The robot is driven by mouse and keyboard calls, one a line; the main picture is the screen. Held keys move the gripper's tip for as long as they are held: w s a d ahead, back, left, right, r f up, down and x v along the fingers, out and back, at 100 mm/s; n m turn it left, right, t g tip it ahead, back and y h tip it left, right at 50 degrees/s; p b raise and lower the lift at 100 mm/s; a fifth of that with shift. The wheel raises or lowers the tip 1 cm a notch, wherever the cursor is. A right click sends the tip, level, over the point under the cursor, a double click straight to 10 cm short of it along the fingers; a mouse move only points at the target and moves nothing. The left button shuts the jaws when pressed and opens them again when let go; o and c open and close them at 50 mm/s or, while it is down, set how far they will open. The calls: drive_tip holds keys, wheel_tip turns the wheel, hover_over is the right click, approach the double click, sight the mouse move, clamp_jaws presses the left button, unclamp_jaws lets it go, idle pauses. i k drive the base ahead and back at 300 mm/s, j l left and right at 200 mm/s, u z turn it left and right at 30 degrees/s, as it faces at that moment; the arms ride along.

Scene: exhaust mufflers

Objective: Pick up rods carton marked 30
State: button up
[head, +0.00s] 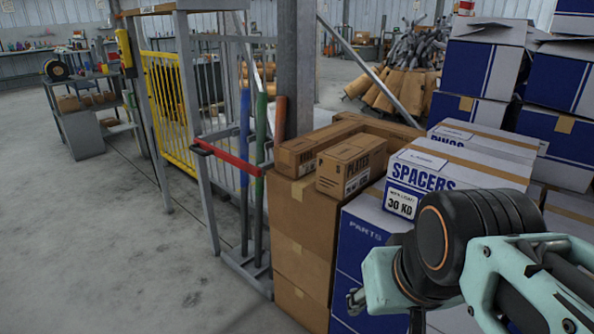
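I cannot read the word "rods" on any carton. My arm crosses the lower right, in front of the stack; my gripper's fingers do not show.
Brown cartons (292,243) and a blue PARTS carton (363,245) form the stack's front. Left of it stands a metal rack with a red bar (229,157) and upright tubes. Tall blue and white cartons (477,67) rise behind. The grey floor (90,230) at left is open.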

sight(296, 158)
drive_tip(key=i+j+z, duration=0.15)
drive_tip(key=z, duration=1.25)
drive_tip(key=j+z, duration=0.9)
drive_tip(key=j, duration=0.15)
drive_tip(key=k+j+z, duration=0.2)
drive_tip(key=j, duration=0.15)
drive_tip(key=j+z, duration=0.15)
drive_tip(key=j, duration=0.2)
drive_tip(key=k+j+z, duration=0.2)
drive_tip(key=j, duration=0.15)
drive_tip(key=k+j, duration=0.1)
drive_tip(key=j, duration=0.25)
drive_tip(key=k+j, duration=0.15)
drive_tip(key=j, duration=0.25)
drive_tip(key=k+j+z, duration=0.1)
drive_tip(key=j, duration=0.25)
drive_tip(key=k+j, duration=0.15)
drive_tip(key=j, duration=0.2)
